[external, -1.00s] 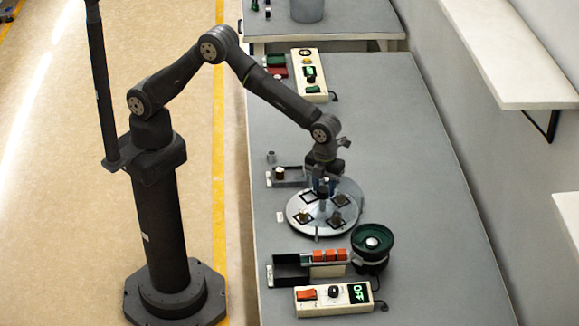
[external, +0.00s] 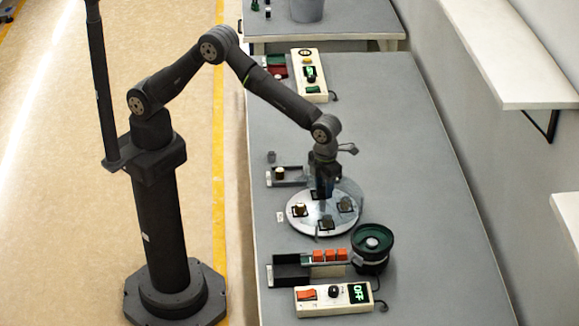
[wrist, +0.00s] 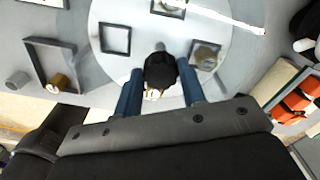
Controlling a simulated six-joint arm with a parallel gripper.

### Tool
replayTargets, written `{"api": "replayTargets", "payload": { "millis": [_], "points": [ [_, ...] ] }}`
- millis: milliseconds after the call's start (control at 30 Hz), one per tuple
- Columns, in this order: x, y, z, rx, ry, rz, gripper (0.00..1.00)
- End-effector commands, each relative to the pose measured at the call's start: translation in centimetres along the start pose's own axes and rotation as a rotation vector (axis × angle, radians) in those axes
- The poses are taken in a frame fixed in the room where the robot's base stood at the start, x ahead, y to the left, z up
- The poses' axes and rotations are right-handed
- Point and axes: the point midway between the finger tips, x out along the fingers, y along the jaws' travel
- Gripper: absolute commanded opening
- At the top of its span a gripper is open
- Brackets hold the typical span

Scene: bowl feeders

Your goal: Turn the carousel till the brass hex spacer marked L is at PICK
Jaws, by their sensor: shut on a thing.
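The carousel (external: 354,222) is a pale round disc with dark square pockets on the bench. My gripper (external: 322,196) points down over its middle. In the wrist view my gripper (wrist: 160,88) has its blue fingers shut on a black round knob (wrist: 160,68) standing up from the disc. A brass piece with a pale top (external: 299,208) sits at the disc's left side. Another pocket (wrist: 205,55) holds a brownish piece, and one pocket (wrist: 115,38) looks empty. No letter is readable on any piece, and I cannot make out the PICK mark.
A tray (external: 296,183) with a brass piece (external: 279,173) lies behind the carousel, with a grey cylinder (external: 271,156) near it.

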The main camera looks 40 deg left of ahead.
Motion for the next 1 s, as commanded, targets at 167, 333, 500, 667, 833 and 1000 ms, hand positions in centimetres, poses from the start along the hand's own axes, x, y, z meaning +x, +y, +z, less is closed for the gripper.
{"api": "replayTargets", "payload": {
  "millis": [167,333,500,667,833,1000],
  "points": [
    [-0.18,-0.18,-0.15,0.041,0.001,-0.004,0.0],
    [-0.18,-0.18,-0.16,0.061,0.001,-0.004,0.0],
    [-0.18,-0.17,-0.16,0.07,0.001,-0.004,0.0],
    [-0.18,-0.17,-0.15,0.071,0.0,-0.004,0.0],
    [-0.17,-0.16,-0.14,0.071,0.0,-0.003,0.39],
    [-0.11,-0.11,-0.09,0.069,0.0,-0.002,0.59]
  ]
}}
